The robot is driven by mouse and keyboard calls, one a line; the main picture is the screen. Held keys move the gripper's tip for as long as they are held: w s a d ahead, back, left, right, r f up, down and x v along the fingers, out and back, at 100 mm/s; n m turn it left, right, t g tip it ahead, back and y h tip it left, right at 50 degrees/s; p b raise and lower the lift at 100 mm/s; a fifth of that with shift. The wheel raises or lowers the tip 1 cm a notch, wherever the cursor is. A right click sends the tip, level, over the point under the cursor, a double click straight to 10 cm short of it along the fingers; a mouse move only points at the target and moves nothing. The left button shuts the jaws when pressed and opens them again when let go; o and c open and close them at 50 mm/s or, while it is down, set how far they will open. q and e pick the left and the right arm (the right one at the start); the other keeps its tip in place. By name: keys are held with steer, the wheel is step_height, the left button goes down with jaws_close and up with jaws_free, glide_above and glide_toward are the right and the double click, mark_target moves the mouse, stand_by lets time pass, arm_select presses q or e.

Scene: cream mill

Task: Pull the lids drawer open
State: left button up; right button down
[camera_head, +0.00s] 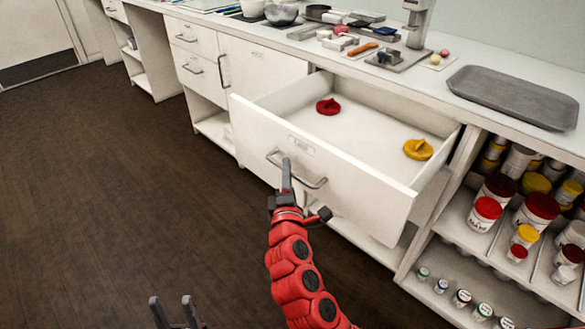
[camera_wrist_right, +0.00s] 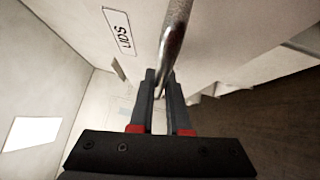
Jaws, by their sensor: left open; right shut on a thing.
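The white lids drawer (camera_head: 330,170) stands pulled out from the counter in the head view, its inside showing. A red lid (camera_head: 328,107) and a yellow lid (camera_head: 418,149) lie in it, apart from each other. My right gripper (camera_head: 286,165) is shut on the drawer's metal handle (camera_head: 312,182). In the right wrist view the handle bar (camera_wrist_right: 174,42) runs between the fingers (camera_wrist_right: 160,85), beside a label reading LIDS (camera_wrist_right: 124,31). My left gripper (camera_head: 174,308) is low in the head view, open and empty, away from the drawer.
A grey tray (camera_head: 513,96) and several small items lie on the white counter. Shelves at right hold several jars with red, yellow and white lids (camera_head: 486,209). Closed drawers (camera_head: 192,38) and a cabinet door stand left. The dark floor at left is clear.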

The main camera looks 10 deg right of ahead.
steer(key=c, duration=0.9)
jaws_free()
steer(key=shift+s+a+f+p, duration=0.35)
steer(key=shift+s+f, duration=0.05)
steer(key=shift+s, duration=2.45)
steer(key=shift+s+a+f+p, duration=0.35)
steer(key=shift+s, duration=2.55)
steer(key=shift+s+a+f+p, duration=0.35)
steer(key=shift+s+f, duration=0.05)
steer(key=shift+s, duration=2.45)
